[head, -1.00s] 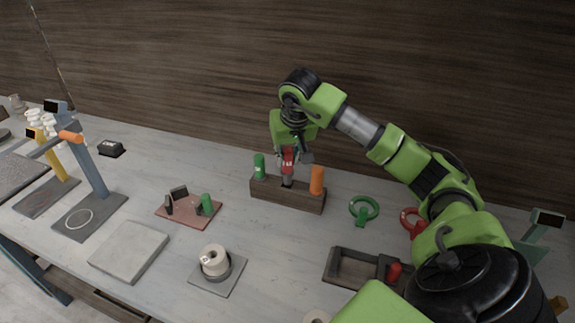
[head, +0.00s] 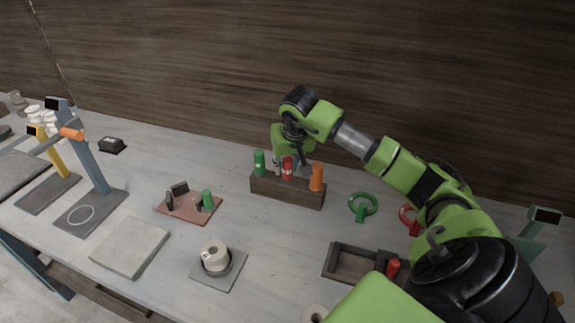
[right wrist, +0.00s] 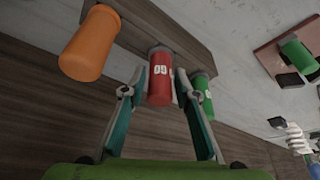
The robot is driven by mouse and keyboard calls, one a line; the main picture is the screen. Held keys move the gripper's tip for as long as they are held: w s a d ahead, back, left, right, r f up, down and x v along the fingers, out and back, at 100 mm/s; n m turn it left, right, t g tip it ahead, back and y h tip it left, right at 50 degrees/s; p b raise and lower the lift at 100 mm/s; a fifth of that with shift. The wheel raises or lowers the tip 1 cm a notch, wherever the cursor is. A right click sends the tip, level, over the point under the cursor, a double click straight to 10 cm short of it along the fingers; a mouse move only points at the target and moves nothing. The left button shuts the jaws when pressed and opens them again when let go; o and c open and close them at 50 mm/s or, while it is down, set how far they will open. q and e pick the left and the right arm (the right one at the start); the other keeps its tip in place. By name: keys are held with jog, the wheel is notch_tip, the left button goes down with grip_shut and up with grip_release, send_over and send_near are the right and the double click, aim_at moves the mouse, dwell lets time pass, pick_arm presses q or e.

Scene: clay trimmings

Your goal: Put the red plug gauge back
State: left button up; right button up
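The red plug gauge (head: 288,168) stands upright in the middle of the dark wooden block (head: 287,192), between a green plug gauge (head: 259,163) and an orange one (head: 317,178). It also shows in the right wrist view (right wrist: 160,77), with white marks on its handle. My right gripper (head: 291,163) is at the block, behind the red gauge. In the right wrist view its two fingers (right wrist: 160,82) stand on either side of the red handle, with a small gap visible, so it looks open. The gauge's lower end is hidden in the block. My left gripper is not in view.
A green ring gauge (head: 363,207) and a partly hidden red ring (head: 408,217) lie to the right. A wooden tray (head: 335,276) with a red-handled piece (head: 393,267) is nearer. A reddish plate (head: 180,212) and a tape roll (head: 215,256) are left of it.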

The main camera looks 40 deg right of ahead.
dwell(0.3)
jog(key=shift+r, duration=0.2)
jog(key=v, duration=1.2)
jog(key=shift+r+b, duration=0.2)
jog(key=shift+b, duration=0.2)
